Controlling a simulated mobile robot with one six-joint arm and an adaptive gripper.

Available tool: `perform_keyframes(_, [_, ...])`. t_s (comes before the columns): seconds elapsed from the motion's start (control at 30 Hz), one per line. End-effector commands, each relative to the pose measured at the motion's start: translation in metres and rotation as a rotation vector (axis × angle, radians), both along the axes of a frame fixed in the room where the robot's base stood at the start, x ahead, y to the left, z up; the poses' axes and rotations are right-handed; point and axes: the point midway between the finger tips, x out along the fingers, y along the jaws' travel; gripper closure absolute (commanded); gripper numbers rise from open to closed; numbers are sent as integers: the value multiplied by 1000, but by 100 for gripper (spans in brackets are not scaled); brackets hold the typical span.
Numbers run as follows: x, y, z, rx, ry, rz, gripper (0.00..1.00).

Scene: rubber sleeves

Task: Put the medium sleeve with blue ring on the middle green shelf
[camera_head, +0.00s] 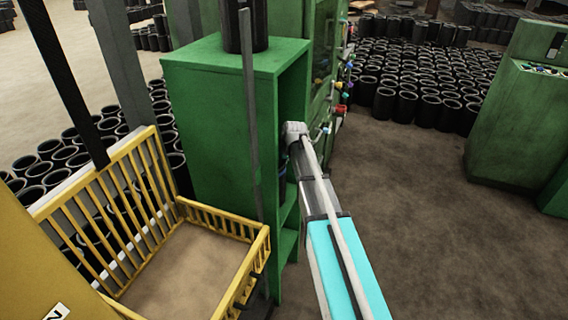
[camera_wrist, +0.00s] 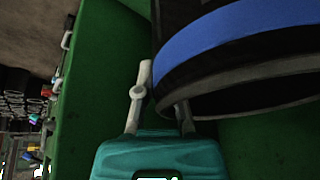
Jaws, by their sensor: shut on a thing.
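The black sleeve with a blue ring (camera_wrist: 235,32) fills the upper right of the wrist view, its rim close to the camera. My gripper (camera_wrist: 163,108) is shut on the sleeve's wall, with one finger outside and the other at the rim's inner side. In the head view, a small dark-blue part of the sleeve (camera_head: 283,184) shows inside the green shelf unit (camera_head: 222,120), at its open right side. My gripper's fingers are hidden there behind my arm and the unit. Whether the sleeve touches a shelf board cannot be told.
A black sleeve (camera_head: 246,28) stands on top of the unit. A lower green shelf board (camera_head: 287,243) shows below. A yellow railed basket (camera_head: 190,265) is at left. Many black sleeves (camera_head: 410,95) stand on the floor behind.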

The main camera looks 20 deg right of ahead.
Motion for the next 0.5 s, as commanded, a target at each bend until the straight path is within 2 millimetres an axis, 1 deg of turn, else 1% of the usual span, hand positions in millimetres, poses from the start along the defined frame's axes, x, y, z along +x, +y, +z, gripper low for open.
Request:
perform_keyframes(0.2, [0,1,-3,1,-1,-1,100])
perform_keyframes(0.23, [0,0,-3,0,0,0,86])
perform_keyframes(0.37, [0,1,-2,0,0,1,62])
perform_keyframes(0.4, [0,1,-2,0,0,1,55])
perform_keyframes(0.43, [0,1,-2,0,0,1,53])
perform_keyframes(0.5, [0,1,-2,0,0,1,53])
